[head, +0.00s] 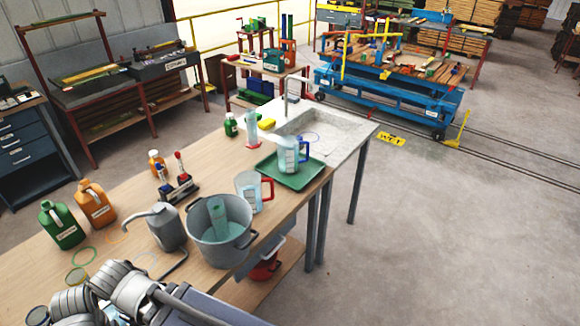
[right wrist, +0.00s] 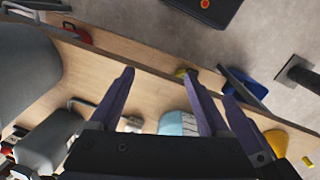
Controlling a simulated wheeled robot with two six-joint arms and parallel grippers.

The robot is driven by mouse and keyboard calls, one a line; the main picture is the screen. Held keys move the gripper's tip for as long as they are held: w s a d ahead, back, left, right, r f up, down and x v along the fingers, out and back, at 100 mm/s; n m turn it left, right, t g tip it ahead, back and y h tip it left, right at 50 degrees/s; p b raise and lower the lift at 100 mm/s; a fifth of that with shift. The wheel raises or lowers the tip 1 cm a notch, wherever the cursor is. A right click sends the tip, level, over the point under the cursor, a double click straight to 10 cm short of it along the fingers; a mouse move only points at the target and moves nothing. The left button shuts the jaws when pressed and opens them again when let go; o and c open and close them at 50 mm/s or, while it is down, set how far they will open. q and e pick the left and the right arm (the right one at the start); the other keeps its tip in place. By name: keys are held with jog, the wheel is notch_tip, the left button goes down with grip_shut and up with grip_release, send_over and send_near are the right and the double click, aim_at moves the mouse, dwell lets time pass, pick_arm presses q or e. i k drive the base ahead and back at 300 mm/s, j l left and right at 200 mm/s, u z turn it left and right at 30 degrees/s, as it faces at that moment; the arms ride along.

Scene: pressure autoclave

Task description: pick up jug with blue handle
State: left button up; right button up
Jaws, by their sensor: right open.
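The jug with the blue handle (head: 288,157) is clear, holds pale blue liquid and stands upright on a green tray (head: 316,178) beside the sink. Its blue handle is on its right side. A similar jug with a red handle (head: 248,188) stands nearer, outside the tray, next to a grey bucket. My right gripper (right wrist: 158,72) shows in the right wrist view with its purple fingers apart and nothing between the tips. A pale blue object (right wrist: 178,123) lies behind the fingers, partly hidden; I cannot tell what it is. My left gripper is not seen.
The grey bucket (head: 206,240), grey spouted can (head: 168,228), small rack (head: 178,190), and green (head: 62,226) and orange (head: 96,204) canisters crowd the near bench. A clear cylinder (head: 252,130) and the sink (head: 335,140) lie behind the tray. Floor right of the bench is free.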

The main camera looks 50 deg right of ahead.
aim_at(294, 155)
jog(key=z, duration=1.1)
